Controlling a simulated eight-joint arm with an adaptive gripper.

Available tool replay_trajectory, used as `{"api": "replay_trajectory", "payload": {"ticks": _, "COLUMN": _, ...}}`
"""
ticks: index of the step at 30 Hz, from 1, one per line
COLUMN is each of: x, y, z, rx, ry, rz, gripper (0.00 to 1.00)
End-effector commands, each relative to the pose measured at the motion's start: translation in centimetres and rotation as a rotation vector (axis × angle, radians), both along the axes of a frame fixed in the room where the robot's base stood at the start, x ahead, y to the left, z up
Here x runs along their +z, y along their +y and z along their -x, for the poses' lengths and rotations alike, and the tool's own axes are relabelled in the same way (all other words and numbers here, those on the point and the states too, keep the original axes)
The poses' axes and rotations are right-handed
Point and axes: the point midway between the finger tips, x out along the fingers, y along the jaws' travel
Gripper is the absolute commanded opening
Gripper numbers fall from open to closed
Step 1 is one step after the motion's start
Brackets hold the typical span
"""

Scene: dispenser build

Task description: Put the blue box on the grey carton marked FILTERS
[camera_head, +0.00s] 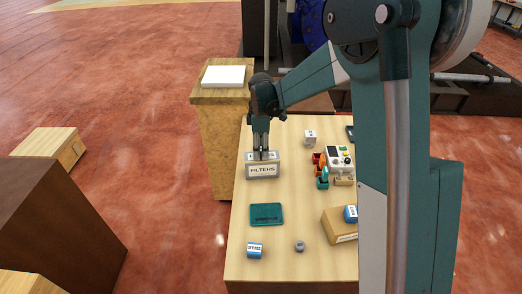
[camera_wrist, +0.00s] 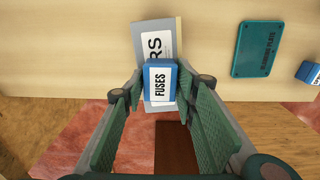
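The grey carton marked FILTERS (camera_head: 262,171) stands on the wooden table. In the wrist view its grey top (camera_wrist: 152,30) shows, with the letters RS. The blue box (camera_wrist: 160,82), labelled FUSES, is between my fingertips and overlaps the carton's top in that view. My gripper (camera_head: 263,152) points down over the carton. In the wrist view my gripper (camera_wrist: 161,84) has its green pads against the sides of the blue box. I cannot tell whether the box touches the carton. The head view mostly hides the box behind my fingers.
A green plate (camera_head: 266,214), a blue-and-white box (camera_head: 255,250) and a grey nut (camera_head: 299,246) lie nearer the front. A brown carton (camera_head: 336,226) bears another blue item (camera_head: 350,213). A white box (camera_head: 310,137) and orange cups (camera_head: 318,158) are to the right.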

Motion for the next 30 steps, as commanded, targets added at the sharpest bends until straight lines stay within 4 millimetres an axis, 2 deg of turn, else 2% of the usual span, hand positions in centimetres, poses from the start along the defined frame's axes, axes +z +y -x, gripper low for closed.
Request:
{"api": "replay_trajectory", "payload": {"ticks": 2, "x": 0.0, "y": 0.0, "z": 0.0, "rx": 0.0, "ry": 0.0, "rz": 0.0, "gripper": 0.4}}
{"api": "replay_trajectory", "payload": {"ticks": 17, "x": 0.4, "y": 0.0, "z": 0.0, "rx": 0.0, "ry": 0.0, "rz": 0.0, "gripper": 0.4}}
{"api": "replay_trajectory", "payload": {"ticks": 23, "x": 2.2, "y": 0.0, "z": 0.0, "rx": 0.0, "ry": 0.0, "rz": 0.0, "gripper": 0.4}}
{"api": "replay_trajectory", "payload": {"ticks": 30, "x": 5.8, "y": 0.0, "z": 0.0, "rx": 0.0, "ry": 0.0, "rz": 0.0, "gripper": 0.4}}
